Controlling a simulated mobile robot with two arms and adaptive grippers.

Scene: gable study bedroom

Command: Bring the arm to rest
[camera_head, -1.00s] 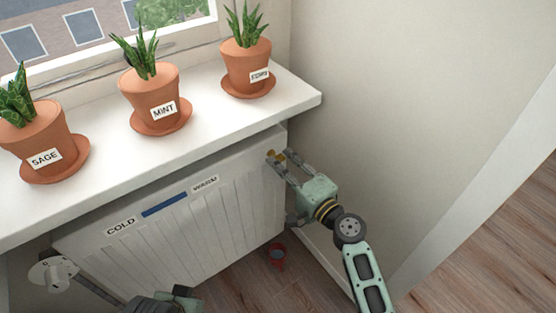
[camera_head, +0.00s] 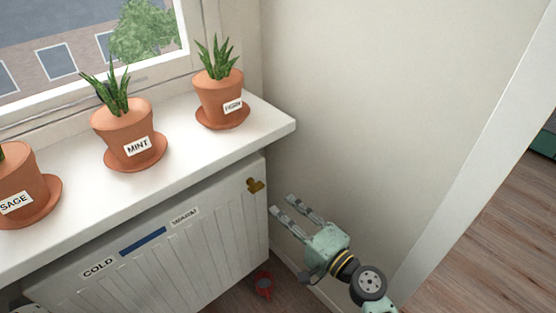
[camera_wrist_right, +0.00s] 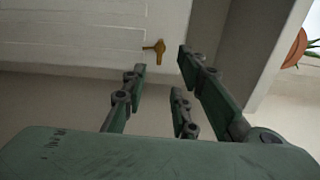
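My right gripper (camera_head: 282,205) is beside the wall, right of the white radiator's end. A small brass key (camera_head: 255,185) sits at the radiator's upper right corner, a short gap from the fingertips. In the right wrist view the same brass key (camera_wrist_right: 155,49) shows beyond the open fingers (camera_wrist_right: 160,65) of my right gripper, against the white panel.
The radiator (camera_head: 215,245) carries a COLD label (camera_head: 98,268) and a blue bar. Above it, a white sill (camera_head: 185,150) holds potted plants, including the MINT pot (camera_head: 125,130). The wall (camera_head: 370,120) is close to my right gripper.

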